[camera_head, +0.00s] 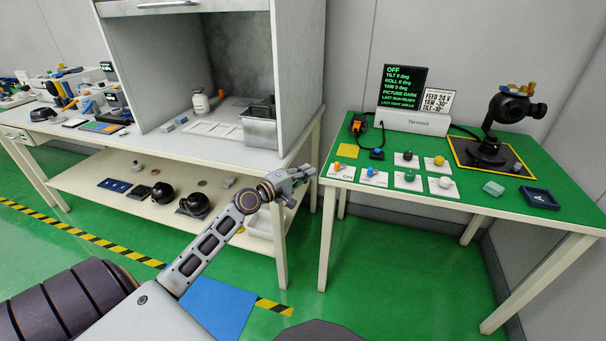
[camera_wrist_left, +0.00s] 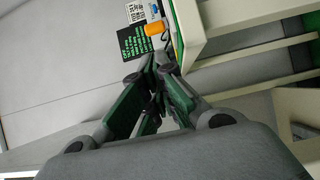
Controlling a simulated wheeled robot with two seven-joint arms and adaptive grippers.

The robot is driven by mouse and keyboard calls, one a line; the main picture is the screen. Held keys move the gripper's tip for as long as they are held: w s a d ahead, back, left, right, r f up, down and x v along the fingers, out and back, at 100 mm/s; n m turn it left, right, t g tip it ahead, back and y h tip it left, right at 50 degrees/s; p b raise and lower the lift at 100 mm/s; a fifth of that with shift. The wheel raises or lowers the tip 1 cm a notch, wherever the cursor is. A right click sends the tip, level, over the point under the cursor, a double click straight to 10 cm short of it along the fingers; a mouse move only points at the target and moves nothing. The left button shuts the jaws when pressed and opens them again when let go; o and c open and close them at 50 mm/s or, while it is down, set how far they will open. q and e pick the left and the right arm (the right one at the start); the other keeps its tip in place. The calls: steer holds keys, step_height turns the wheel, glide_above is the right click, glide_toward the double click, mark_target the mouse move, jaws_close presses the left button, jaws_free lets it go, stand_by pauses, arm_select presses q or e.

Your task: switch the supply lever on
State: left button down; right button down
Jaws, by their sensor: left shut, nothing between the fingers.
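The supply lever appears to be the small orange-handled control (camera_head: 338,166) on a white plate marked OFF and ON, at the near left corner of the green-topped table (camera_head: 400,200). An orange handle (camera_wrist_left: 155,29) also shows in the left wrist view, just beyond the fingertips. The black screen (camera_head: 404,82) behind reads OFF in green. My left gripper (camera_head: 306,172) is shut and empty, just left of the lever and apart from it. In the left wrist view its closed fingers (camera_wrist_left: 160,65) point toward the handle. My right gripper is not in view.
Beside the lever are a blue control (camera_head: 373,173) and several knobs on white plates. A black gimbal camera (camera_head: 490,145) stands at the right, near a dark blue tray (camera_head: 539,198). A cabinet bench (camera_head: 285,145) stands left of my gripper, with a gap between bench and table.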

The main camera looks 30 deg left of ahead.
mark_target(323, 172)
arm_select(q)
steer(key=shift+x, duration=3.3)
steer(key=shift+w+d, duration=0.15)
steer(key=shift+w, duration=0.25)
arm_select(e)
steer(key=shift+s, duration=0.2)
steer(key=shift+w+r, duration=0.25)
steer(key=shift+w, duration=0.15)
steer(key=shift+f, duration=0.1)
arm_select(q)
steer(key=shift+d+y+p, duration=0.1)
steer(key=shift+y+p, duration=0.2)
steer(key=shift+p, duration=0.5)
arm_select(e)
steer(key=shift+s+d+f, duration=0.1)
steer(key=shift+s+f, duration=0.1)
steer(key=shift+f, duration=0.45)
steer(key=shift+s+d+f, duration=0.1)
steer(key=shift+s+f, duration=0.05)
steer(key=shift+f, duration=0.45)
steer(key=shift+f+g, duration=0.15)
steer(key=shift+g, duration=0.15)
